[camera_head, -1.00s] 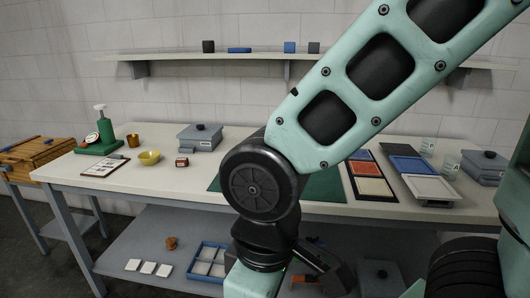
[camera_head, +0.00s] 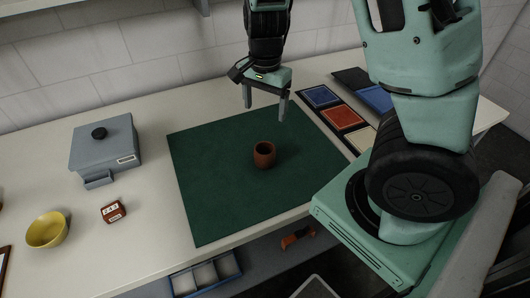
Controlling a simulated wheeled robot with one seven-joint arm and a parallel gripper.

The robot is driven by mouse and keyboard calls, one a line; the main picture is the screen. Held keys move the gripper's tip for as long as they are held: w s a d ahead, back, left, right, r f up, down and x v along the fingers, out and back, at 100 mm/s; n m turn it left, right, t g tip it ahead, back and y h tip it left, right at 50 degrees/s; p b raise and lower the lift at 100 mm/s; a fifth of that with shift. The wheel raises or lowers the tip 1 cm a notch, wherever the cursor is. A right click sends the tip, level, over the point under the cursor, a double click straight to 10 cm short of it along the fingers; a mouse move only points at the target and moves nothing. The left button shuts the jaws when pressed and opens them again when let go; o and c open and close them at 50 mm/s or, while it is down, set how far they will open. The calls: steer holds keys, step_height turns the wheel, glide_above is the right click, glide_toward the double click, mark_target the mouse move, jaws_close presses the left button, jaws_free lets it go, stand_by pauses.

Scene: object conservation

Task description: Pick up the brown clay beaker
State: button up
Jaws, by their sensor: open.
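The brown clay beaker (camera_head: 264,155) stands upright on the dark green mat (camera_head: 212,180), a little right of the mat's middle. My gripper (camera_head: 265,103) hangs from the top of the picture, pointing down, with its two fingers apart and nothing between them. It is above and behind the beaker, apart from it, near the mat's far edge. The beaker is fully in view and its dark opening shows.
A grey lidded box (camera_head: 105,150), a yellow bowl (camera_head: 46,230) and a small red-brown labelled block (camera_head: 113,211) stand left of the mat. Blue, red and pale panels (camera_head: 341,116) lie to its right. The mat around the beaker is clear.

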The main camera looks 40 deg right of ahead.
steer(key=b, duration=0.2)
glide_above(265, 150)
steer(key=s+a, duration=0.1)
steer(key=a, duration=0.1)
steer(key=f, duration=1.1)
steer(key=shift+s+d+f, duration=0.1)
steer(key=shift+s+d, duration=0.1)
steer(key=shift+d, duration=0.05)
steer(key=f, duration=0.4)
steer(key=shift+s, duration=0.25)
steer(key=shift+w+f, duration=0.1)
steer(key=shift+f, duration=0.5)
steer(key=c, duration=1.1)
